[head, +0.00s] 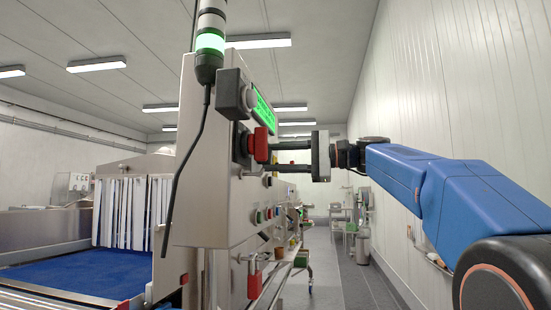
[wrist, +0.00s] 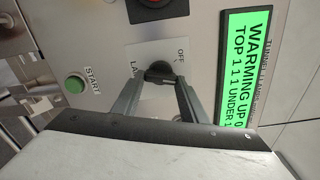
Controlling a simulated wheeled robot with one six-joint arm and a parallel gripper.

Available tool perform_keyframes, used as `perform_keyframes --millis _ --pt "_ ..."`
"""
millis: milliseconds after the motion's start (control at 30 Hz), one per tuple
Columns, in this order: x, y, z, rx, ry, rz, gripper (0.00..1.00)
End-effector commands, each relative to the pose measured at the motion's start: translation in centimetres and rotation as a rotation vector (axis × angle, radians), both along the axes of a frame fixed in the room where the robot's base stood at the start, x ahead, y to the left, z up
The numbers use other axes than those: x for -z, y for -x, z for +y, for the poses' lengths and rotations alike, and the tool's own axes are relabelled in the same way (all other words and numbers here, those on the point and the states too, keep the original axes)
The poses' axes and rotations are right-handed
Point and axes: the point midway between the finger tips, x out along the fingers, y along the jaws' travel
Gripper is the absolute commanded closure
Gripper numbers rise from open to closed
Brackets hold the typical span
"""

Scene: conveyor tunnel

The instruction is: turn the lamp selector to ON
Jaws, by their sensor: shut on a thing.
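The lamp selector (wrist: 160,70) is a small black knob on a pale label plate (wrist: 145,52) in the wrist view. "OFF" reads sideways above and right of it; a label starting "LA" is at its left, partly covered. No ON marking is visible. My gripper (wrist: 161,82) is shut on the knob, a finger on each side. The fingers hide part of the plate, and the knob's exact pointing direction is unclear. In the head view my gripper (head: 273,158) reaches left to the panel face, beside the red switch; the selector cannot be made out there.
The steel control panel (head: 210,215) carries a red switch (head: 261,144), a green display (wrist: 247,65) reading "WARMING UP" and a green START button (wrist: 75,85). A cable hangs down the panel's side. The blue conveyor (head: 75,270) lies left; the aisle right is open.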

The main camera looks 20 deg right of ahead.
Motion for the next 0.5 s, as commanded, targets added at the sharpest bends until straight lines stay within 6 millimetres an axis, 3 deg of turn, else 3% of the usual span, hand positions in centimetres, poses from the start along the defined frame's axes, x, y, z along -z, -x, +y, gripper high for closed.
perform_keyframes --millis 500 --pt "0.27 0.02 0.01 -0.001 -0.116 0.206 0.83"
